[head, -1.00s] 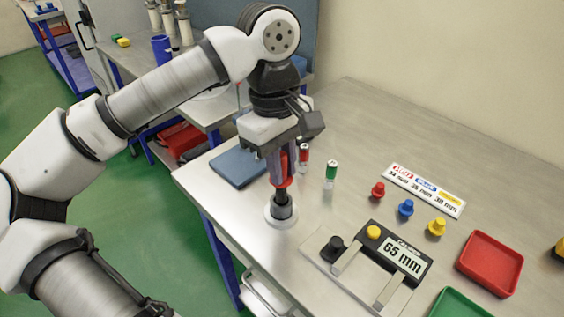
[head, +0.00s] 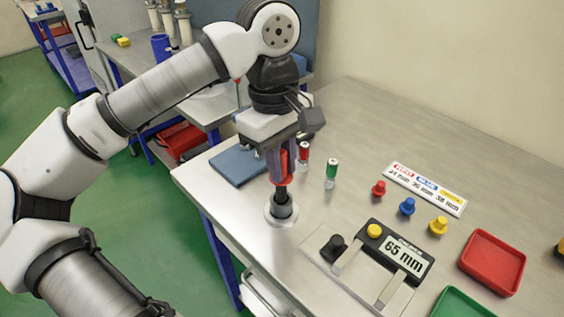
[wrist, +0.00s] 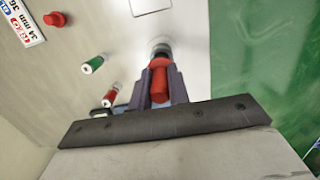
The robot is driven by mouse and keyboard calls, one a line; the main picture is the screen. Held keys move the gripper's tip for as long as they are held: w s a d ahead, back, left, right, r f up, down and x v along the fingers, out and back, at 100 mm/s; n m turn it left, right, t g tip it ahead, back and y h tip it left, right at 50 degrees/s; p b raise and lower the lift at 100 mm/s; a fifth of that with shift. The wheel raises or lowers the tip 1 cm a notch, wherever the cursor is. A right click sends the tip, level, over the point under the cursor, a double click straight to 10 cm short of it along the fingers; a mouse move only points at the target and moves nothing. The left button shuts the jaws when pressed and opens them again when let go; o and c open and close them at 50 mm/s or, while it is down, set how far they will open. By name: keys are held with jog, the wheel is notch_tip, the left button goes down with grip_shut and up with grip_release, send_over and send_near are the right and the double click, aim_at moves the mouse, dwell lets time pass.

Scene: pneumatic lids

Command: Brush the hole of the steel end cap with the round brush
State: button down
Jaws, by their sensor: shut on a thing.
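My gripper (head: 281,168) points down and is shut on the red handle of the round brush (head: 280,178). In the wrist view the red brush (wrist: 160,85) sits between both fingers. Its dark lower end points down into the steel end cap (head: 281,217), a round metal piece with a wide flange standing on the table near the left edge. The brush tip is hidden, so I cannot tell how deep it is in the hole. In the wrist view the end cap (wrist: 161,46) is mostly hidden behind the brush.
A red cylinder (head: 304,153) and a green cylinder (head: 331,170) stand right of my gripper. A blue mat (head: 235,168) lies behind. A gauge reading 65 mm (head: 404,257), coloured plugs and a red tray (head: 491,263) are at the right. The table's left edge is close.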

jog(key=shift+f+b, duration=1.05)
jog(key=shift+b, duration=0.3)
jog(key=shift+r+p, duration=0.7)
jog(key=shift+r, duration=0.4)
jog(key=shift+f+b, duration=1)
jog(key=shift+f, duration=0.1)
jog(key=shift+r+p, duration=0.7)
jog(key=shift+r, duration=0.4)
jog(key=shift+f+b, duration=0.95)
jog(key=shift+f, duration=0.15)
jog(key=shift+r+p, duration=2.4)
jog(key=shift+r, duration=1.2)
